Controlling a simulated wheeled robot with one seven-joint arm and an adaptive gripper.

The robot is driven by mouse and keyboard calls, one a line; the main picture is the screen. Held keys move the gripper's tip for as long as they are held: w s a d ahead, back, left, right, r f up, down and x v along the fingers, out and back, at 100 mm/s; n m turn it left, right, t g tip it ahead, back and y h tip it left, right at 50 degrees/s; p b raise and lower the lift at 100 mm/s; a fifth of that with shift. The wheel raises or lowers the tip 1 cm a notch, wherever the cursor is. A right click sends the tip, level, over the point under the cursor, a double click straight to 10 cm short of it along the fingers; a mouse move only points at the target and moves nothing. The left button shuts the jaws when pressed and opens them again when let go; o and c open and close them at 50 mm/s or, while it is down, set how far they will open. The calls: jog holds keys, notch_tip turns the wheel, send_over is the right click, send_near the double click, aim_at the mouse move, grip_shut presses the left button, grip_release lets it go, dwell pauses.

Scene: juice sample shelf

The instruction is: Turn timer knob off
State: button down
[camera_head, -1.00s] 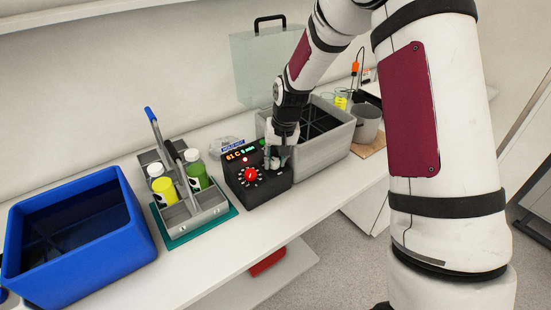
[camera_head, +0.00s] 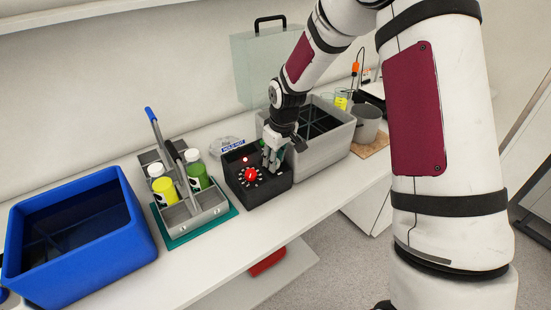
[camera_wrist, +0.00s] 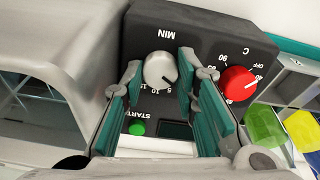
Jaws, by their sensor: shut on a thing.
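The timer knob (camera_wrist: 160,69) is a round silver-grey dial marked MIN on the black control box (camera_wrist: 200,32). Its dark pointer mark faces lower right in the wrist view, close to the low end of the printed numbers. My gripper (camera_wrist: 158,72) is shut on this knob, with one teal-padded finger on each side. In the head view my gripper (camera_head: 272,160) reaches down onto the right part of the box and hides the knob. The display (camera_wrist: 175,130) is dark.
A red temperature knob (camera_wrist: 238,83) and a green START button (camera_wrist: 137,128) are on the same box. A grey bath (camera_head: 325,165) stands close on the right. A bottle caddy (camera_head: 190,212) and a blue tub (camera_head: 130,240) stand left. Shelf front is clear.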

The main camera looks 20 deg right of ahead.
dwell(0.4)
jog(key=c, duration=1.2)
grip_release()
jog(key=shift+c, duration=0.2)
